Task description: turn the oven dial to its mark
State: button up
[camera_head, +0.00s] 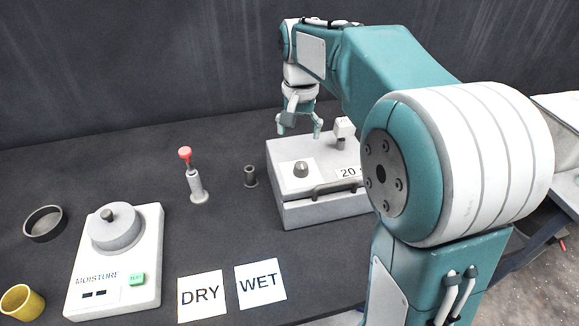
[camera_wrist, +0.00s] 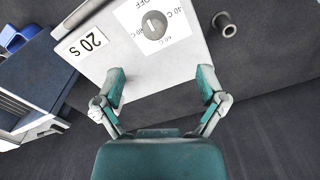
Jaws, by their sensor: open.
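The oven (camera_head: 318,206) is a light grey box with a front handle at the right of the table. Its dial (camera_head: 301,169) is a small grey knob on a white plate on top. In the wrist view the dial (camera_wrist: 154,25) sits at the top centre, with OFF, 40 C and 60 C printed around it. My gripper (camera_head: 299,133) is above the back of the oven. In the wrist view my gripper (camera_wrist: 162,72) is open and empty, its fingers apart from the dial. My arm hides the oven's right side in the head view.
A moisture tester (camera_head: 150,235) with a round lid stands at left. A red-topped plunger (camera_head: 196,185) and a small dark cylinder (camera_head: 250,177) stand between it and the oven. DRY (camera_head: 200,296) and WET (camera_head: 260,283) cards lie in front. A dark dish (camera_head: 44,223) and yellow cup (camera_head: 22,302) are far left.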

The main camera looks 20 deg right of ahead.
send_over(301, 164)
jog(key=d, duration=0.1)
notch_tip(301, 164, down, 4)
jog(key=shift+d+f, duration=0.1)
jog(key=f, duration=0.2)
jog(key=a+f, duration=0.1)
jog(key=f, duration=0.1)
jog(key=a+f, duration=0.1)
jog(key=f, duration=0.1)
jog(key=shift+d+f, duration=0.1)
jog(key=shift+d, duration=0.6)
jog(key=c, duration=1.1)
jog(key=shift+a+f, duration=0.1)
jog(key=shift+a, duration=0.2)
jog(key=shift+c, duration=0.4)
